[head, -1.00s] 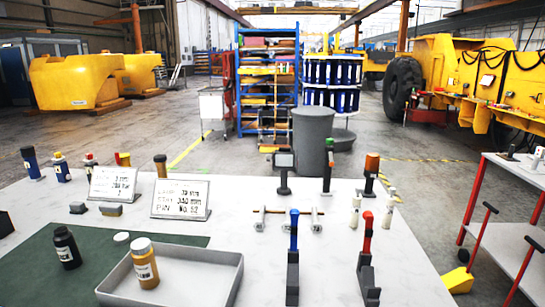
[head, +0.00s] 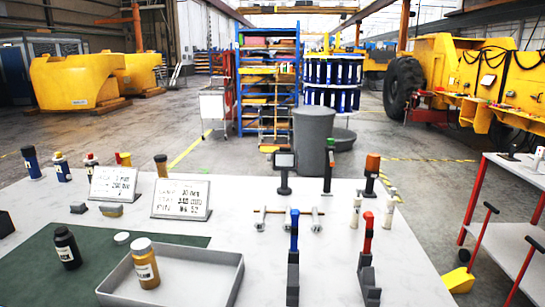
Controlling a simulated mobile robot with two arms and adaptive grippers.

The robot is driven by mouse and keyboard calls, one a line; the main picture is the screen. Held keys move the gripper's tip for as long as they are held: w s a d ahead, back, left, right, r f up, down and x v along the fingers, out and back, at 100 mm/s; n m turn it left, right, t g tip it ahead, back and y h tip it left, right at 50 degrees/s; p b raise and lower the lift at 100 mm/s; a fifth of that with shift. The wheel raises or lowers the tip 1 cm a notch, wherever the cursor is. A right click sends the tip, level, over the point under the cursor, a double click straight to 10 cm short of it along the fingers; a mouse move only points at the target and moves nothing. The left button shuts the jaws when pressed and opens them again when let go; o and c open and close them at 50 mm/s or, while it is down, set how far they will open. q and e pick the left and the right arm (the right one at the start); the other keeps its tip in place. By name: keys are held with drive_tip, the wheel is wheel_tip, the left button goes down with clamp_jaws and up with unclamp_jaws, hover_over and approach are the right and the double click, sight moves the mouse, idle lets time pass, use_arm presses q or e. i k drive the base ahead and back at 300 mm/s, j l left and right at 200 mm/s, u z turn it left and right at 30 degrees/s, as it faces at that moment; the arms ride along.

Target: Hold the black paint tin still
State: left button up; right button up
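The black paint tin (head: 67,249) is a small dark bottle-shaped container with a dark cap and a pale label. It stands upright on the green mat (head: 30,285) at the lower left of the head view, left of the grey tray. Nothing is touching it. Neither of my grippers shows in the head view.
A white round lid (head: 121,238) lies behind the tray. Two written signs (head: 181,200) stand farther back. Blue-topped (head: 293,262) and red-topped (head: 367,265) upright tools stand right of the tray.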

sight(64, 240)
drive_tip(key=u, duration=1.3)
